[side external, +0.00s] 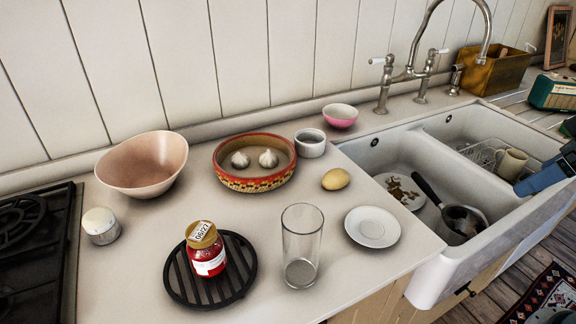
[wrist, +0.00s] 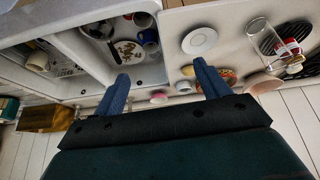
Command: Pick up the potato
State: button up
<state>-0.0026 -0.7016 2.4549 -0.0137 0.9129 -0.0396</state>
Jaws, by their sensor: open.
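The potato (side external: 335,179) is a small yellow-tan oval lying on the pale worktop in the side external view. It is right of a patterned dish and behind a white saucer. In the side external view, blue finger parts (side external: 547,178) show at the right edge, over the sink side and well away from the potato.
Around the potato stand a white saucer (side external: 372,227), a tall glass (side external: 302,245), a small white pot (side external: 310,143), a pink bowl (side external: 340,116) and a patterned dish (side external: 254,182) holding garlic. The sink (side external: 440,270) with a curved tap (side external: 440,50) lies to the right. A jar stands on a black trivet (side external: 190,283).

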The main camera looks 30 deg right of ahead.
jog(key=w+a+r+n+g+y, duration=0.15)
jog(key=w+n, duration=0.25)
jog(key=w, duration=0.5)
jog(key=w+a+r+n+g, duration=0.1)
jog(key=w+a+r+n, duration=0.15)
jog(key=w+n, duration=0.45)
jog(key=w+a+f+n+g, duration=0.1)
jog(key=w+f+n, duration=0.1)
jog(key=w, duration=0.4)
jog(key=w+a+f+n+g, duration=0.1)
jog(key=w+a+f+n, duration=0.1)
jog(key=w+f, duration=0.3)
jog(key=w+a+f+n+g, duration=0.1)
jog(key=w+f+n, duration=0.1)
jog(key=w, duration=0.5)
jog(key=shift+w+a+f, duration=0.25)
jog(key=shift+f, duration=0.45)
jog(key=shift+f, duration=0.1)
send_over(338, 171)
jog(key=shift+d+f, duration=0.2)
jog(key=shift+f, duration=4)
jog(key=shift+w+a+f, duration=0.1)
jog(key=shift+f, duration=1.2)
jog(key=shift+a+f, duration=0.1)
jog(key=shift+f, duration=1.15)
